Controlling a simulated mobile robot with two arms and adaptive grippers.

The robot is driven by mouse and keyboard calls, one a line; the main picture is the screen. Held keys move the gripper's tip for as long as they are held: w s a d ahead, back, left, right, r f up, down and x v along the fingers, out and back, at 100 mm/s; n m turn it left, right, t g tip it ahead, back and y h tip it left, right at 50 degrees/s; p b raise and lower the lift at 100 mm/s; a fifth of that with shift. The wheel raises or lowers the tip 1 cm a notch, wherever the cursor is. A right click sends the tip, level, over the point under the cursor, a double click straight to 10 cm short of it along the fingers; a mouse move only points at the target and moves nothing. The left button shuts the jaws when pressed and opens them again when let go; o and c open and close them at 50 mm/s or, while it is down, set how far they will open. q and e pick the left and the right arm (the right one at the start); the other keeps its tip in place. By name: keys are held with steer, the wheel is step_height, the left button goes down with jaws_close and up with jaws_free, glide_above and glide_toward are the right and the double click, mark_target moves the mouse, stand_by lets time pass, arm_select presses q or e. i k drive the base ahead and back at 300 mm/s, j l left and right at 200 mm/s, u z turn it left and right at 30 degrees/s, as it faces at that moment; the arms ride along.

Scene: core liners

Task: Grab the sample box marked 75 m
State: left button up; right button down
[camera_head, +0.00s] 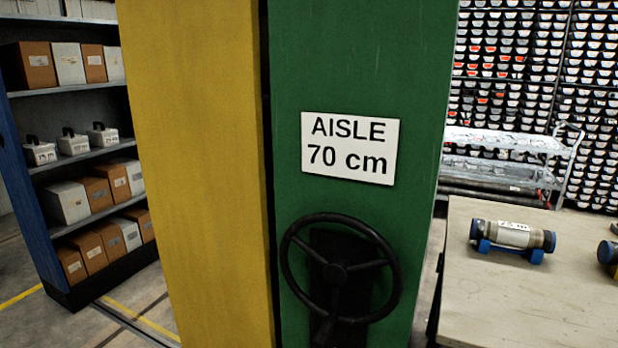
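No box with a readable 75 m mark shows. Brown and white boxes (68,203) stand in rows on the shelf unit at the left, and their labels are too small to read. Several small white cases with dark handles (73,142) stand on its middle shelf. A grey cylinder with blue end caps (513,234) lies on a blue cradle on the table at the right. Its white label carries small black marks that I cannot read for sure. Neither of my grippers is in view.
A yellow panel (200,150) and a green panel (420,90) stand close in front, with an "AISLE 70 cm" sign (350,148) and a black handwheel (341,270). A metal trolley (505,142) stands behind the table (500,300). Floor shows at lower left.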

mark_target(36, 153)
steer(key=u, duration=1.25)
